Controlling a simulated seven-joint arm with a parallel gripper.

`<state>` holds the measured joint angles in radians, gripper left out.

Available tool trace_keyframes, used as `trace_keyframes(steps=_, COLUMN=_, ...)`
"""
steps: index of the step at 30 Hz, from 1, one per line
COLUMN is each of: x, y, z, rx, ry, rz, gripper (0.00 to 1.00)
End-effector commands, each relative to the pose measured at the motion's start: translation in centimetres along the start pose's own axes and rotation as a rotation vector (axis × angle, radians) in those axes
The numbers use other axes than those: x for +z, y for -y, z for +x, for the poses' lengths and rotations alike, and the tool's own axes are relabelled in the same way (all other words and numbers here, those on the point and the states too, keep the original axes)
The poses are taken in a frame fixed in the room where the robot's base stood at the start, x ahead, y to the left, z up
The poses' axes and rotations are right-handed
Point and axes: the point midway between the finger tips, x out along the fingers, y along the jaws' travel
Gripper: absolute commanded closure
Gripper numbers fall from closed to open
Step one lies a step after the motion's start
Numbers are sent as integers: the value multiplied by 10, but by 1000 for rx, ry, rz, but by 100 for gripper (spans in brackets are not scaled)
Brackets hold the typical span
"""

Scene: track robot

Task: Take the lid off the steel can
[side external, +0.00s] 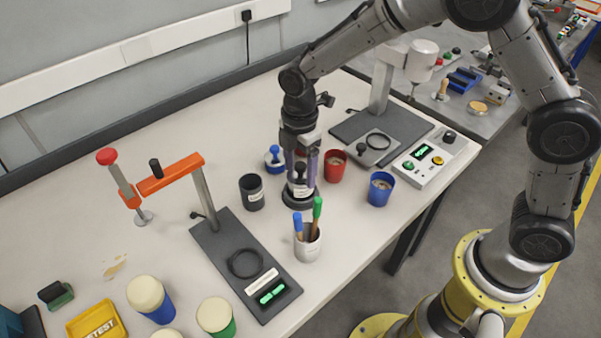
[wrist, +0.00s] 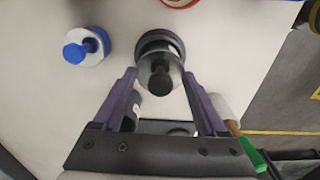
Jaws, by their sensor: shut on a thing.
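The steel can (side external: 300,190) stands on the white table with a dark round base and a pale label. It also shows in the wrist view (wrist: 164,52). Its lid (wrist: 160,80) is a grey disc with a black knob. My gripper (side external: 301,174) comes straight down over the can. In the wrist view its purple fingers (wrist: 160,78) stand on both sides of the lid and are shut on it. The fingers hide much of the can and lid in the side view. I cannot tell whether there is a gap between lid and can.
A dark labelled cup (side external: 252,193), a blue-knobbed piece (side external: 274,158), a red cup (side external: 335,165) and a blue cup (side external: 380,188) stand close around. A white pen holder (side external: 307,243) is in front. An orange-armed stand (side external: 200,190) rises at left.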

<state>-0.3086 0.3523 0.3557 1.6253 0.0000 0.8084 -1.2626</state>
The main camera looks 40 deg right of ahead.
Motion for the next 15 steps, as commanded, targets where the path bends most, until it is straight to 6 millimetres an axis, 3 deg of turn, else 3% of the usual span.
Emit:
trace_keyframes(steps=10, x=0, y=0, z=-3, rx=2, ry=-1, rz=0, gripper=79)
trace_keyframes(steps=15, x=0, y=-1, z=-17, rx=4, ry=-1, rz=0, gripper=79)
